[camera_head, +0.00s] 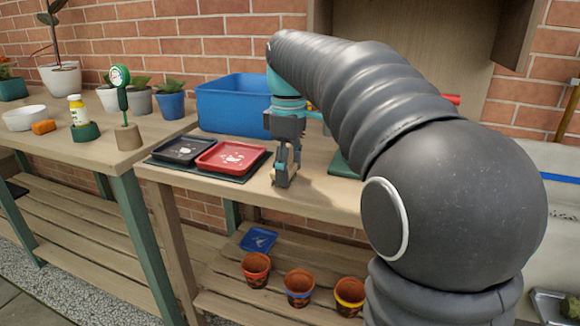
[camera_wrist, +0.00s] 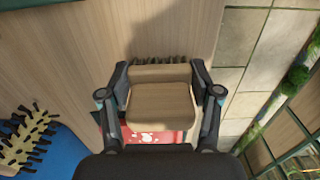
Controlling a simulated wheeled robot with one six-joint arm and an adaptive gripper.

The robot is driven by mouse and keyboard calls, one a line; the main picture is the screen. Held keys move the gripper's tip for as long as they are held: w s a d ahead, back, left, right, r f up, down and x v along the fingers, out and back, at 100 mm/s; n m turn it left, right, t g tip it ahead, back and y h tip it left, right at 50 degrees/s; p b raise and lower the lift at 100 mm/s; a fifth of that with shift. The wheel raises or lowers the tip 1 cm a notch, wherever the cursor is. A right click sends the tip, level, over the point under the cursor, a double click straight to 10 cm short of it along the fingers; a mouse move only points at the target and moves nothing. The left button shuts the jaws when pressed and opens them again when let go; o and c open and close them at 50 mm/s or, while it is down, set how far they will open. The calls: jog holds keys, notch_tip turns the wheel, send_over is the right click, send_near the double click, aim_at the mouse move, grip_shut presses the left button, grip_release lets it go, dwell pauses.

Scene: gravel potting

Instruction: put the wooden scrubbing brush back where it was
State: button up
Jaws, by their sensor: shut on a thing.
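The wooden scrubbing brush (camera_wrist: 160,102) shows in the wrist view as a pale wooden block with dark bristles along its far edge. My gripper (camera_wrist: 160,76) is shut on it, with one finger at each side. In the head view my gripper (camera_head: 285,174) points down near the front edge of the potting bench (camera_head: 325,203), just right of the red tray (camera_head: 232,157). The brush is hard to make out there, mostly hidden by the fingers. I cannot tell whether it touches the bench.
A black tray (camera_head: 182,150) lies left of the red one, both on a dark mat. A blue bin (camera_head: 228,105) stands behind. A green object (camera_head: 345,164) is right of my gripper, partly behind my arm. Terracotta pots (camera_head: 299,287) stand on the lower shelf.

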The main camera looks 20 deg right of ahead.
jog(key=o, duration=1.1)
notch_tip(320, 180, up, 12)
jog(key=shift+r+p, duration=0.1)
jog(key=shift+p, duration=0.7)
jog(key=shift+s, duration=0.15)
jog(key=s+f+m+t, duration=0.5)
jog(key=s+f+m, duration=0.5)
jog(key=s+f, duration=1.2)
jog(key=shift+s+a+f+m+t, duration=0.2)
jog(key=shift+f+m+t, duration=0.15)
jog(key=shift+f, duration=0.4)
